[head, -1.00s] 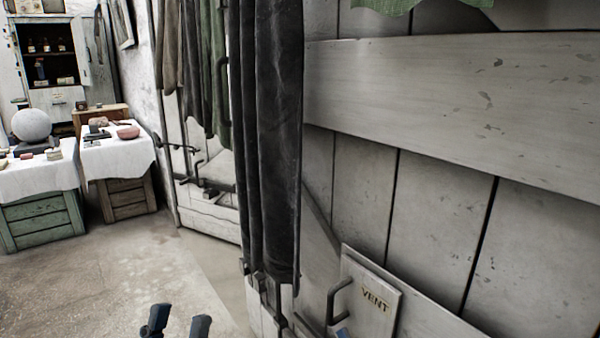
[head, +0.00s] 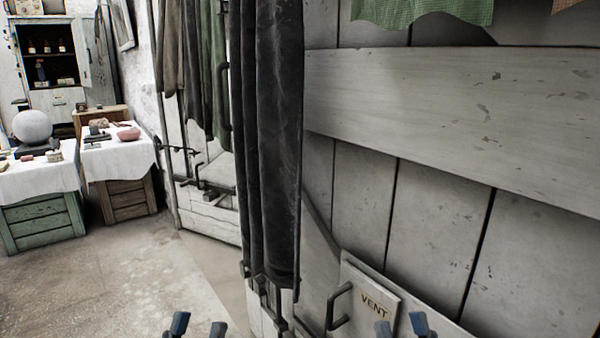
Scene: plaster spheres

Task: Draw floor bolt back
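Dark metal fittings (head: 262,284) show on the near grey plank door's edge, below a long black hanging cloth. I cannot tell whether one of them is the floor bolt; their lower parts are cut off by the picture's bottom edge. My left gripper (head: 199,327) is at the bottom edge, left of these fittings, its two blue-grey fingertips apart with nothing seen between them. My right gripper (head: 402,327) is at the bottom edge in front of the door, its fingertips also apart. A flap marked VENT (head: 374,299) with a dark handle (head: 338,306) is beside it.
The grey door (head: 440,120) fills the right side. The black cloth (head: 277,140) hides part of it. A farther pale door with dark bars (head: 205,185) stands beyond. Cloth-covered crates (head: 40,180) are at far left. The concrete floor (head: 120,270) is clear.

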